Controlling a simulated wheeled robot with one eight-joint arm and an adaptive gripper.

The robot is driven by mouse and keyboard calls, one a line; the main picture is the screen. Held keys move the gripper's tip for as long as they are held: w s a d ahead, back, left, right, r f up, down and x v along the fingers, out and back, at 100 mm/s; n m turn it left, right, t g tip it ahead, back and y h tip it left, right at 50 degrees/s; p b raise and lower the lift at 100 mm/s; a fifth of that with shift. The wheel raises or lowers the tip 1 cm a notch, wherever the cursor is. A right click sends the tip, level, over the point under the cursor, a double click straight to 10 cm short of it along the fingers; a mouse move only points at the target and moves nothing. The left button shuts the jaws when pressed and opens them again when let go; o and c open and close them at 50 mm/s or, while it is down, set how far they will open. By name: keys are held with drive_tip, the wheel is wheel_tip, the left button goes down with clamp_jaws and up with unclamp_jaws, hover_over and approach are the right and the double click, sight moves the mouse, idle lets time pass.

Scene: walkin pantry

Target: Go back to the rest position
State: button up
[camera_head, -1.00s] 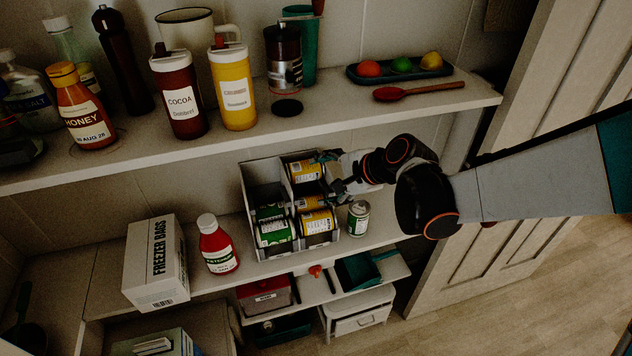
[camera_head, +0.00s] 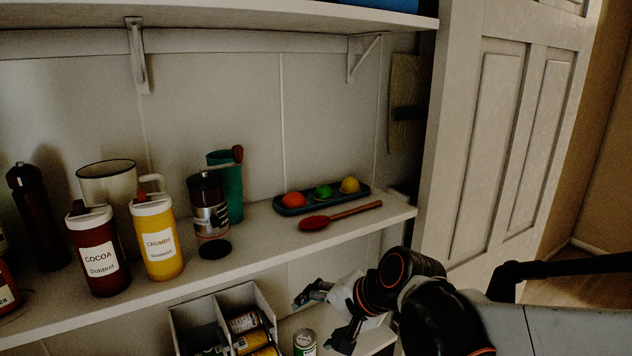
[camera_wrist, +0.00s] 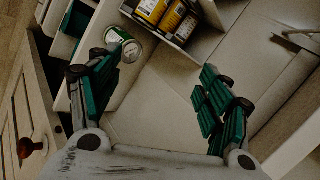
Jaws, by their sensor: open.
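My gripper (camera_head: 328,315) is open and empty in the head view, just right of the can rack and below the front edge of the upper shelf. In the wrist view the gripper (camera_wrist: 158,98) shows its two green-padded fingers spread wide with nothing held between them. The can rack (camera_head: 187,318) holds several yellow-labelled cans (camera_head: 243,322). A single can (camera_head: 304,343) stands beside the rack; it also shows in the wrist view (camera_wrist: 131,50), close to the left finger. I cannot tell whether the finger touches it.
A white door (camera_head: 500,150) stands to the right. Open floor (camera_head: 570,268) shows beyond it.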

drive_tip(key=s+d+r+n+t+h, duration=0.1)
drive_tip(key=s+d+n+h, duration=0.2)
drive_tip(key=s+d, duration=0.4)
drive_tip(key=s+d+n+t+h, duration=0.1)
drive_tip(key=s+d+n+h, duration=0.2)
drive_tip(key=s+d, duration=0.4)
drive_tip(key=d, duration=0.5)
drive_tip(key=shift+s+d+r+n, duration=0.15)
drive_tip(key=shift+d+r+n, duration=0.15)
drive_tip(key=shift+d+r, duration=0.1)
drive_tip(key=shift+a, duration=0.1)
idle(1.7)
